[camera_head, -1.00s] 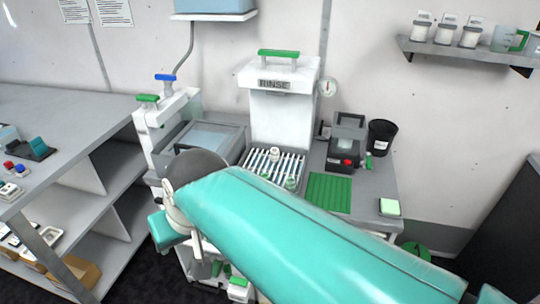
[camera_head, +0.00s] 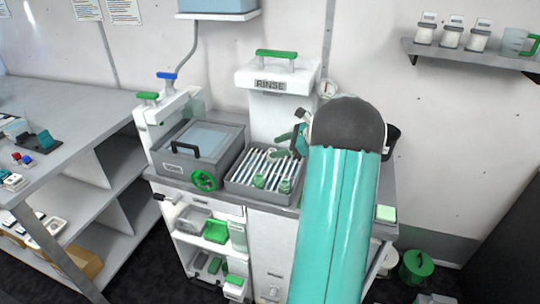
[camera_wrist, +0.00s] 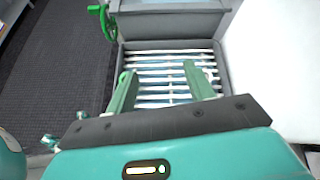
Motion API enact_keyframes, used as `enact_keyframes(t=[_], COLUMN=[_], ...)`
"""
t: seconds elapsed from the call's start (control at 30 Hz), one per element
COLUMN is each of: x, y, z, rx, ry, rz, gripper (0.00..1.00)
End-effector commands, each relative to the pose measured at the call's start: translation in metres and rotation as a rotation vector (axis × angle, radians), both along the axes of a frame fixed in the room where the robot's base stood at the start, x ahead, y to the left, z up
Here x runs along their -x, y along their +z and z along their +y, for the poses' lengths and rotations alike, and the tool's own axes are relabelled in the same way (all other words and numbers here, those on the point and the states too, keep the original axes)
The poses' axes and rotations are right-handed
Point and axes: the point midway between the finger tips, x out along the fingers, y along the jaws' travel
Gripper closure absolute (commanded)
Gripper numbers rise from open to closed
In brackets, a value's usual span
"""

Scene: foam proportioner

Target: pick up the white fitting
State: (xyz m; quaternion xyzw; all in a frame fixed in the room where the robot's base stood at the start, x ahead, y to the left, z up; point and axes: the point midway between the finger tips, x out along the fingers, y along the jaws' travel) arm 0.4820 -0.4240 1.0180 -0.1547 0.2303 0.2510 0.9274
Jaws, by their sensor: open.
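Two small pale fittings, one (camera_head: 259,181) and another (camera_head: 285,186) to its right, stand near the front edge of the slatted rack (camera_head: 236,183). Both look whitish green, and I cannot tell which is the white one. My gripper (camera_head: 292,140) is over the back right of the rack, apart from both fittings, and is partly hidden by my arm. In the wrist view my gripper (camera_wrist: 160,72) is open over the white slats (camera_wrist: 165,57), with nothing clearly between its fingers. Small green-and-white pieces at lower left there are unclear.
A grey lidded box (camera_head: 205,140) with a green handwheel (camera_head: 204,181) adjoins the rack on the left. The white RINSE tower (camera_head: 277,112) rises behind it. My arm hides much of the counter's right side. A green bin (camera_head: 416,267) stands on the floor.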

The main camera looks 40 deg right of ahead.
Motion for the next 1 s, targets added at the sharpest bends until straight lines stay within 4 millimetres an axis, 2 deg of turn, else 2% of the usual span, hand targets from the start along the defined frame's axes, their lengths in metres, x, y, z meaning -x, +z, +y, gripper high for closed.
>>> enact_keyframes(t=[0.03, 0.1, 0.2, 0.27, 0.37, 0.7, 1.0], x=[0.010, 0.019, 0.030, 0.032, 0.026, -0.027, -0.048], y=[-0.015, -0.027, -0.037, -0.041, -0.046, -0.069, -0.078], z=[-0.029, -0.057, -0.083, -0.090, -0.091, -0.073, -0.066], rx=[-0.063, -0.131, -0.194, -0.214, -0.224, -0.221, -0.220], ry=[-0.072, -0.146, -0.214, -0.234, -0.243, -0.240, -0.239], rz=[-0.009, -0.027, -0.046, -0.054, -0.057, -0.056, -0.056], gripper=[0.47, 0.47, 0.47, 0.47, 0.47, 0.47, 0.47])
